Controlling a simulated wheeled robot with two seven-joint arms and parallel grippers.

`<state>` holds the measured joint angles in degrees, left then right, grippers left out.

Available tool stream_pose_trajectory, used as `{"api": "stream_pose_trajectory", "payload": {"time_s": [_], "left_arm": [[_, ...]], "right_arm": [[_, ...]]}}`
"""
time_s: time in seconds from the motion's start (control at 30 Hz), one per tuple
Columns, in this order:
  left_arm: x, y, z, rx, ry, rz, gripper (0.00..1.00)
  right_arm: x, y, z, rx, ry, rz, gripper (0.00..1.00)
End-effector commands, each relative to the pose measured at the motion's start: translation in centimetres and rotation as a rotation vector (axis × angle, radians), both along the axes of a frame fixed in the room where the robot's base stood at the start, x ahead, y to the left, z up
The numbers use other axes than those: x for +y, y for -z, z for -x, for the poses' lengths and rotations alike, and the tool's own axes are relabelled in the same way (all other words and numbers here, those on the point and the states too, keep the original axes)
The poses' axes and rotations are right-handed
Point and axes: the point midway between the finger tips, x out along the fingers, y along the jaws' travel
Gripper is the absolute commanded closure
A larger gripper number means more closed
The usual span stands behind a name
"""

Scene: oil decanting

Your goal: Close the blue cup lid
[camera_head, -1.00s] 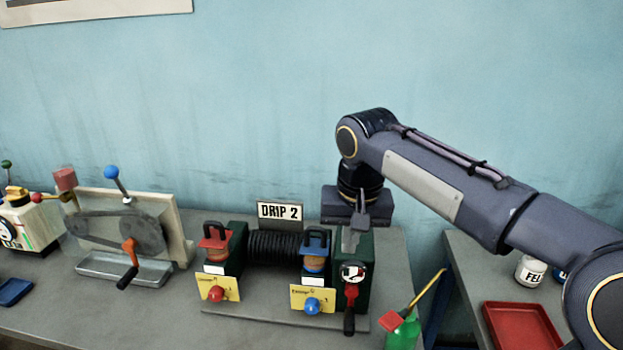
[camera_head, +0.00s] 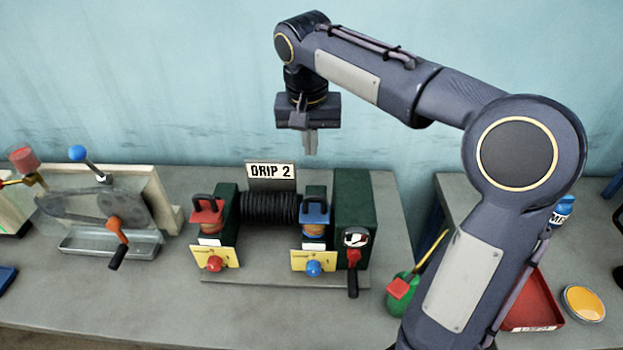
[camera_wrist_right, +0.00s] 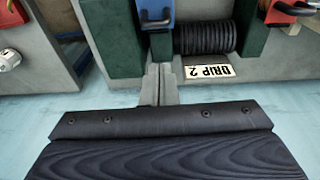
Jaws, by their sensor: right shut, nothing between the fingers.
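The blue cup lid (camera_head: 315,219) has a black loop handle and sits at the copper-coloured cup (camera_head: 313,231) on the right side of the DRIP 2 unit. I cannot tell whether it lies flat or stands tilted. In the right wrist view, part of the blue lid (camera_wrist_right: 156,8) shows at the top edge, beyond the fingertips. My right gripper (camera_head: 311,152) is shut and empty, pointing down, above and behind the unit and apart from the lid. Its fingers (camera_wrist_right: 160,70) are together in the wrist view. My left gripper is not in view.
A similar red lid (camera_head: 208,216) is on the unit's left side. The DRIP 2 sign (camera_head: 271,171) stands behind the black coil (camera_head: 268,208). A dark green block (camera_head: 354,210) with a crank rises right of the blue lid. A green oil can (camera_head: 402,286) stands farther right.

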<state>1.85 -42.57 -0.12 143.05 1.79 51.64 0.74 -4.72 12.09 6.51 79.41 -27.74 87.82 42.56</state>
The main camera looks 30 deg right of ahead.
Motion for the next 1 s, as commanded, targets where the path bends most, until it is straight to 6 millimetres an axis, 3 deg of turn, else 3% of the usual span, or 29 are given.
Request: {"api": "stream_pose_trajectory", "payload": {"time_s": [0.2,0.43,0.63,1.0], "left_arm": [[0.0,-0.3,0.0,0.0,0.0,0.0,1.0],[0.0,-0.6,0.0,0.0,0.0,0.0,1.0],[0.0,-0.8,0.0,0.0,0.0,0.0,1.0],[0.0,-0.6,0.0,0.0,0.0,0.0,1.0]], "right_arm": [[-0.5,4.9,-0.4,0.006,0.002,0.001,1.0],[-0.4,8.3,0.4,0.004,0.0,0.0,1.0],[-0.2,9.6,0.7,0.0,-0.001,-0.001,1.0],[-0.2,9.9,0.8,-0.003,0.0,0.001,1.0]]}}
